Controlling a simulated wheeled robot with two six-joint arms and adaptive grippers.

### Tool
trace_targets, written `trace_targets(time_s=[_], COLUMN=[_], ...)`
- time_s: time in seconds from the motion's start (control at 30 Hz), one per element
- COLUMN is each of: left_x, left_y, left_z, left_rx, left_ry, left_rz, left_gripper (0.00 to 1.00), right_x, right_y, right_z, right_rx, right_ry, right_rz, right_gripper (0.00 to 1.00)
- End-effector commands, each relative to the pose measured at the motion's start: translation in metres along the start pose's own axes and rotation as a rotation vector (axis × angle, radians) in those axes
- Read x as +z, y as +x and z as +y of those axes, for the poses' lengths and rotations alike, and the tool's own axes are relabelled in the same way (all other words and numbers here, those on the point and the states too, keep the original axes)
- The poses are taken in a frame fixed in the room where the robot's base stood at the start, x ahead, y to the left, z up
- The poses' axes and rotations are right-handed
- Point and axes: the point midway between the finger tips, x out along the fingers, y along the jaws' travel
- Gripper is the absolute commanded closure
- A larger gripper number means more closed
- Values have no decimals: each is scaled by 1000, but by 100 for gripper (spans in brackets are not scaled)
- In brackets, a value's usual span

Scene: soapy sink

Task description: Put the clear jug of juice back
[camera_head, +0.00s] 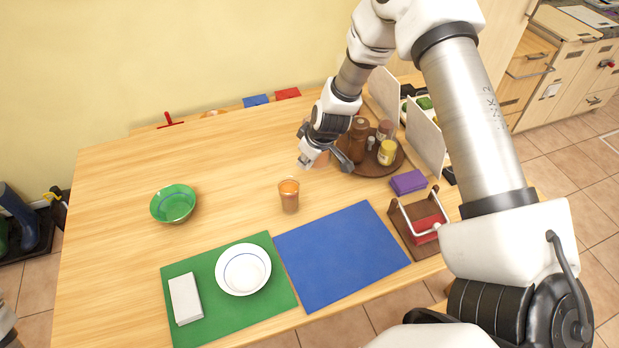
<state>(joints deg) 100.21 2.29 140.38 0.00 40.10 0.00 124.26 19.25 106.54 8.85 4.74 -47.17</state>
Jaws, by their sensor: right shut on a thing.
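My right gripper (325,160) reaches down over the back middle of the table, left of the round brown tray. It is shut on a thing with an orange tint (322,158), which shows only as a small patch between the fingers. This looks like the clear jug of juice, but the gripper hides most of it, and I cannot tell whether it touches the table. A glass with an orange-brown drink (289,196) stands apart from the gripper, in front of it and to the left. My left gripper is not in view.
The round brown tray (371,168) holds several jars and bottles. A purple block (408,182) and a napkin holder (420,226) are at right. A green bowl (173,205), blue mat (340,255) and green mat (235,310) lie left and front.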

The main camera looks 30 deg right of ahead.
Motion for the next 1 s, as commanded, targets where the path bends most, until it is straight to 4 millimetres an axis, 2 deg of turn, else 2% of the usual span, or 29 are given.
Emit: trace_targets(time_s=[0.03, 0.27, 0.67, 0.7, 0.73, 0.77, 1.0], left_x=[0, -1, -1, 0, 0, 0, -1], left_y=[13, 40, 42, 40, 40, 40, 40], left_z=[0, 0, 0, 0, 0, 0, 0], left_rx=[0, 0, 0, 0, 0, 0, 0], left_ry=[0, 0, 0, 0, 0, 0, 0], left_rz=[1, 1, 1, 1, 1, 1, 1], left_gripper=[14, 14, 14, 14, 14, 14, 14], right_x=[4, 18, 20, 20, 20, 20, 20], right_y=[13, 46, 50, 49, 49, 49, 49], right_z=[-1, -4, -4, -4, -4, -4, -4], right_rx=[2, 2, 2, 1, 1, 1, 1], right_ry=[0, -1, -1, 0, 0, 0, 0], right_rz=[2, 2, 3, 1, 1, 1, 1], right_gripper=[100, 100, 100, 74, 63, 59, 59])
